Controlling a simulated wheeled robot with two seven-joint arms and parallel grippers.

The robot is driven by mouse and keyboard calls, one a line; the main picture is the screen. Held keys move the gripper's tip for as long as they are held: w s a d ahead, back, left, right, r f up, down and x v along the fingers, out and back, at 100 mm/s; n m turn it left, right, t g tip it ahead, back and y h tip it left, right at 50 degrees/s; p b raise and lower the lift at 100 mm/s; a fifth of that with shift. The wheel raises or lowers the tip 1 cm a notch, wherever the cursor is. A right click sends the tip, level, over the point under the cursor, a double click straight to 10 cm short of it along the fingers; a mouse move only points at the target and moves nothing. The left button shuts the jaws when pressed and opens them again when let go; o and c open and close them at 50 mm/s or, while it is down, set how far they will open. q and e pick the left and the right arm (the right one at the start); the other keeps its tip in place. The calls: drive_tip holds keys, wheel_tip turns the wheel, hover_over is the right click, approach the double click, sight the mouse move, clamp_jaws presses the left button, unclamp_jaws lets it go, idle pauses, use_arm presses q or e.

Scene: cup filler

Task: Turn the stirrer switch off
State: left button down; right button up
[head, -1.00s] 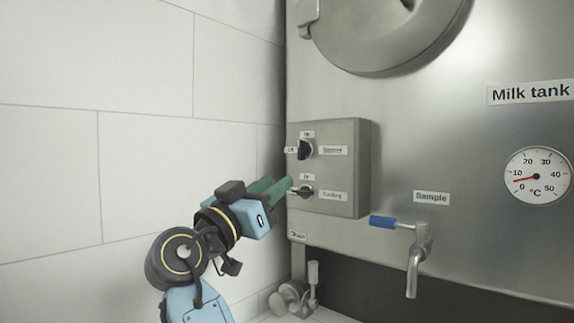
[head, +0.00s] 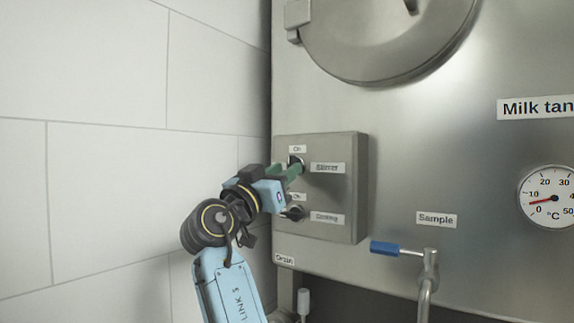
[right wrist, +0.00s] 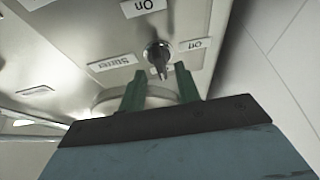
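The stirrer switch (head: 296,160) is the upper black knob on the grey control box (head: 355,190). In the head view my right gripper (head: 286,171) partly covers it. In the right wrist view the stirrer switch (right wrist: 158,53) lies just beyond my open right gripper (right wrist: 159,80), between the lines of its two green fingers. I cannot tell if they touch it. Its lever points down in that view, toward a partly hidden label and away from the "Off" label (right wrist: 195,44) at its right. My left gripper is not in view.
The cooling switch (head: 293,213) sits just below, near my right gripper. A sample tap with a blue handle (head: 385,248) stands out to the right of the box. A white tiled wall (head: 100,200) is at the left. The tank's round lid (head: 385,35) is above.

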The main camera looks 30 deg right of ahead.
drive_tip(key=shift+w+d+r, duration=0.2)
drive_tip(key=shift+d+r, duration=0.1)
drive_tip(key=shift+d, duration=0.25)
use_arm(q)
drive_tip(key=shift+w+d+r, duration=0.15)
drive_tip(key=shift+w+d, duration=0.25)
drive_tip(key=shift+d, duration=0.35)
use_arm(e)
drive_tip(key=shift+w+d+r, duration=0.1)
drive_tip(key=shift+w+d, duration=0.15)
drive_tip(key=shift+d, duration=0.15)
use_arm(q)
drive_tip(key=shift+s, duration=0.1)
use_arm(e)
clamp_jaws()
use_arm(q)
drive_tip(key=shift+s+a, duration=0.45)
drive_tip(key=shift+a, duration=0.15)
